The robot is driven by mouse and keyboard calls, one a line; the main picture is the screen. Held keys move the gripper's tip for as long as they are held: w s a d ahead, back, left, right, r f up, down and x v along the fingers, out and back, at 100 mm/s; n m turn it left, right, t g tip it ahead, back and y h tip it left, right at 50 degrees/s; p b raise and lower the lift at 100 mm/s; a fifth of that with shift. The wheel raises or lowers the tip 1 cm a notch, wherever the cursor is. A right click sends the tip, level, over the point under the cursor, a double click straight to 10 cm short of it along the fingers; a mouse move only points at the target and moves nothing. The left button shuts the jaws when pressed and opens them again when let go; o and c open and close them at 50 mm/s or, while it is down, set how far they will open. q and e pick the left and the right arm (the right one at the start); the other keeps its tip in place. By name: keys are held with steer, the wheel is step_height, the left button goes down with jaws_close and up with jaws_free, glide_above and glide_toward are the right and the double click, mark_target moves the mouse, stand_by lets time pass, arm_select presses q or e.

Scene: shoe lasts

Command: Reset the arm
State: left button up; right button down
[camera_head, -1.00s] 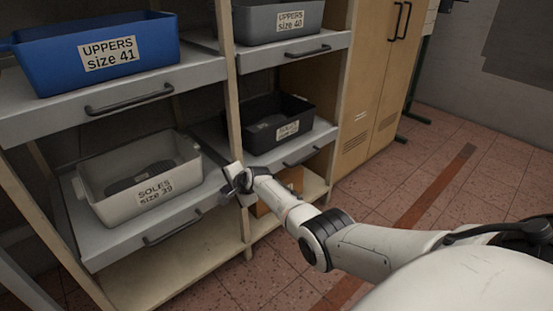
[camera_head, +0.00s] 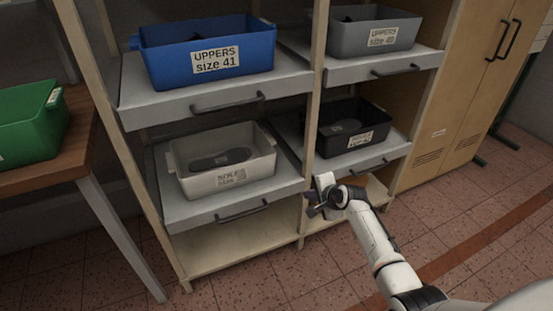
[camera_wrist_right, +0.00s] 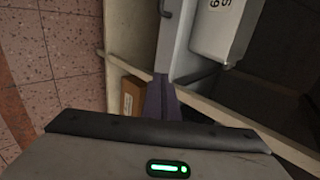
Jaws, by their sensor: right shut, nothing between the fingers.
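My right arm (camera_head: 375,240) reaches in from the lower right in the head view. Its gripper (camera_head: 311,205) is in front of the shelf rack, near the middle upright and below the drawer shelves. The gripper is shut and empty. In the right wrist view the dark fingers (camera_wrist_right: 161,100) are together, near a drawer handle and the shelf frame; I cannot tell whether they touch anything. My left gripper is not in view.
The rack holds a blue bin (camera_head: 208,55), a grey bin (camera_head: 375,35), a white bin (camera_head: 222,165) with a sole inside, and a black bin (camera_head: 353,128). A green bin (camera_head: 30,125) stands on a table at left. A wooden cabinet (camera_head: 470,90) is at right. Open tiled floor lies in front.

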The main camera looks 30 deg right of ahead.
steer(key=s+a+f+n+p, duration=0.1)
steer(key=s+a+f+n, duration=0.2)
steer(key=s+a+n, duration=0.4)
steer(key=s+a+f+n, duration=0.3)
steer(key=s+n, duration=0.1)
steer(key=s, duration=0.6)
steer(key=s+a+r+n+y, duration=0.1)
steer(key=s+a+r+n, duration=0.1)
steer(key=s+a+n, duration=0.2)
steer(key=s+a+r+n+y, duration=0.2)
steer(key=s+a+n, duration=0.3)
steer(key=s+a, duration=0.4)
steer(key=s, duration=0.2)
steer(key=shift+s+a+r+n+g+p, duration=0.2)
steer(key=shift+s+r+n+g+p, duration=0.1)
steer(key=shift+s+g+p, duration=0.1)
